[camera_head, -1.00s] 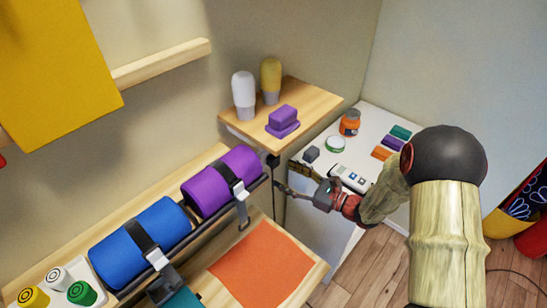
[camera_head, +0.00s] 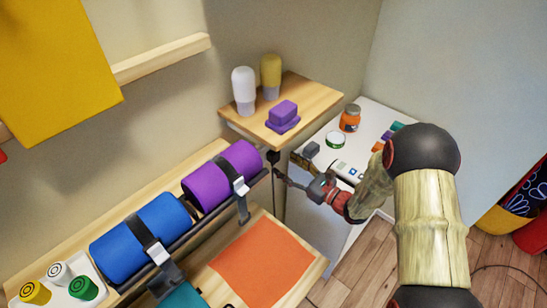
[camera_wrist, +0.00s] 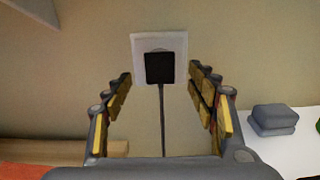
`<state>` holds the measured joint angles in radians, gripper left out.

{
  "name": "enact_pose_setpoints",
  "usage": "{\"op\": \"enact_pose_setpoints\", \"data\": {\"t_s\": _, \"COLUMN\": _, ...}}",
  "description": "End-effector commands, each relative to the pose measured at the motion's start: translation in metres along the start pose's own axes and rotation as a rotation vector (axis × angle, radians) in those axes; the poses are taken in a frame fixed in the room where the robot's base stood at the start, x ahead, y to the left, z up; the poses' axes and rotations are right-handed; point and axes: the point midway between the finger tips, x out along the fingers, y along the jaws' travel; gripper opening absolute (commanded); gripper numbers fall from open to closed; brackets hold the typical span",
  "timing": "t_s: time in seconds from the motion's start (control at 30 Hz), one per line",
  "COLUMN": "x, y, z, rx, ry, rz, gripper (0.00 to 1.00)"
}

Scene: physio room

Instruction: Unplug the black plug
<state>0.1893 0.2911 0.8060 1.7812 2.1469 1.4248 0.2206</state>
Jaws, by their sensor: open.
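The black plug (camera_wrist: 160,68) sits in a white wall socket (camera_wrist: 178,43) in the wrist view. Its dark cord (camera_wrist: 162,120) hangs straight down. In the head view the plug (camera_head: 273,158) is a small dark shape under the wooden shelf's edge, and its contact with the gripper is unclear there. My gripper (camera_wrist: 160,80) is open and empty, with one finger on each side of the plug in the picture and gaps on both sides. In the head view my gripper (camera_head: 280,176) is by the wall below the shelf.
A wooden shelf (camera_head: 310,96) with bottles and a purple block is just above. A white cabinet (camera_head: 373,124) holding jars and small items stands to the right. A rack with a purple roll (camera_head: 218,180) and a blue roll (camera_head: 138,240) is close on the left.

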Motion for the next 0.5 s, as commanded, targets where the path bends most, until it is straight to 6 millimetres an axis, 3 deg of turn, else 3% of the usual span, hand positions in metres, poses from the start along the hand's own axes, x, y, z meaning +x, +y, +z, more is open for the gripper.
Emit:
{"op": "enact_pose_setpoints", "data": {"t_s": 0.2, "x": 0.030, "y": 0.001, "z": -0.001, "rx": -0.002, "ry": -0.001, "rz": 0.002, "gripper": 0.58}}
{"op": "enact_pose_setpoints", "data": {"t_s": 0.5, "x": 0.052, "y": 0.000, "z": 0.000, "rx": 0.000, "ry": 0.000, "rz": 0.001, "gripper": 0.58}}
